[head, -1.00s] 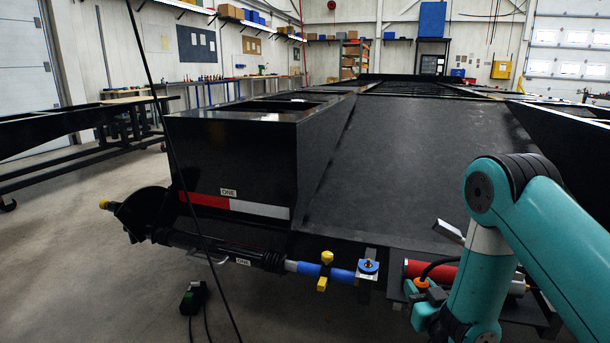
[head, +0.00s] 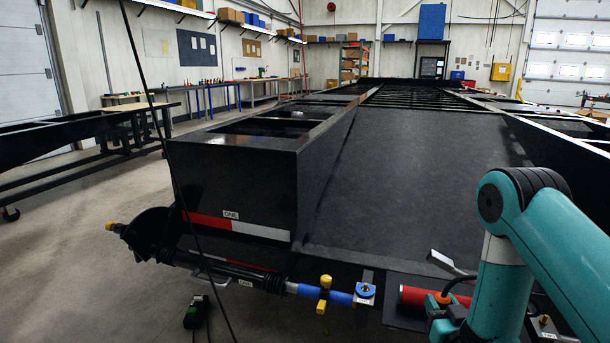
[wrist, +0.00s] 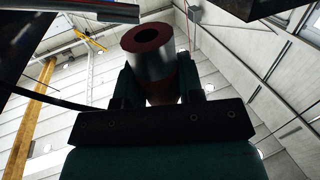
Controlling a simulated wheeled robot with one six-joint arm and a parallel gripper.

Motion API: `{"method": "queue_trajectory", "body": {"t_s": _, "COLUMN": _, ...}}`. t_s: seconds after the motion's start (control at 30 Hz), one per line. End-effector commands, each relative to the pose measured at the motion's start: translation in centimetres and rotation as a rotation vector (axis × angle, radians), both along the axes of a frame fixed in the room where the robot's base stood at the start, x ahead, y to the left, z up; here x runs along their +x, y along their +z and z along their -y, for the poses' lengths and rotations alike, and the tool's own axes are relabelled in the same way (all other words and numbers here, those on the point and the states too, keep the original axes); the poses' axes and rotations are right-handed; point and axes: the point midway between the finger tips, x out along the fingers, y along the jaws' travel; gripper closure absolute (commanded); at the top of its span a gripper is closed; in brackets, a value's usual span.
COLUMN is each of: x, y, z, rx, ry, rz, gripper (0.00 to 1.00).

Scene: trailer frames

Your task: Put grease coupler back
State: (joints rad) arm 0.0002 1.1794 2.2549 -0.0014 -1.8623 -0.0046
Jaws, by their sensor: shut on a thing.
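In the wrist view, my gripper (wrist: 155,82) is shut on a short cylinder, which I take to be the grease coupler (wrist: 152,62). It has a silvery body and a dark red end with a round hole, pointing up in the picture.
The black trailer frame (head: 245,165) fills the middle. At its front edge are a blue tube (head: 342,298) with a yellow T-shaped piece (head: 325,282), a blue fitting (head: 365,290) and a red cylinder (head: 420,297).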

Motion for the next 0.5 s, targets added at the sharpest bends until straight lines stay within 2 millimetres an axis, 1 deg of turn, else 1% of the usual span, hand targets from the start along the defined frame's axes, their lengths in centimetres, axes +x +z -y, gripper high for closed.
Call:
{"method": "queue_trajectory", "body": {"t_s": 0.03, "x": 0.4, "y": 3.9, "z": 0.0, "rx": 0.000, "ry": 0.000, "rz": 0.006, "gripper": 0.95}}
{"method": "queue_trajectory", "body": {"t_s": 0.1, "x": 0.9, "y": 6.9, "z": 0.0, "rx": 0.000, "ry": 0.000, "rz": 0.006, "gripper": 0.95}}
{"method": "queue_trajectory", "body": {"t_s": 0.17, "x": 1.3, "y": 9.4, "z": 0.0, "rx": 0.000, "ry": 0.000, "rz": 0.006, "gripper": 0.95}}
{"method": "queue_trajectory", "body": {"t_s": 0.2, "x": 1.5, "y": 11.1, "z": 0.0, "rx": 0.000, "ry": 0.000, "rz": 0.006, "gripper": 0.95}}
{"method": "queue_trajectory", "body": {"t_s": 0.27, "x": 1.9, "y": 13.6, "z": 0.0, "rx": 0.000, "ry": 0.000, "rz": 0.006, "gripper": 0.95}}
{"method": "queue_trajectory", "body": {"t_s": 0.3, "x": 2.1, "y": 15.2, "z": 0.0, "rx": 0.000, "ry": 0.001, "rz": 0.006, "gripper": 0.95}}
{"method": "queue_trajectory", "body": {"t_s": 0.4, "x": 2.6, "y": 19.2, "z": 0.0, "rx": 0.000, "ry": 0.001, "rz": 0.005, "gripper": 0.95}}
{"method": "queue_trajectory", "body": {"t_s": 0.5, "x": 3.0, "y": 22.5, "z": 0.0, "rx": 0.000, "ry": 0.001, "rz": 0.003, "gripper": 0.95}}
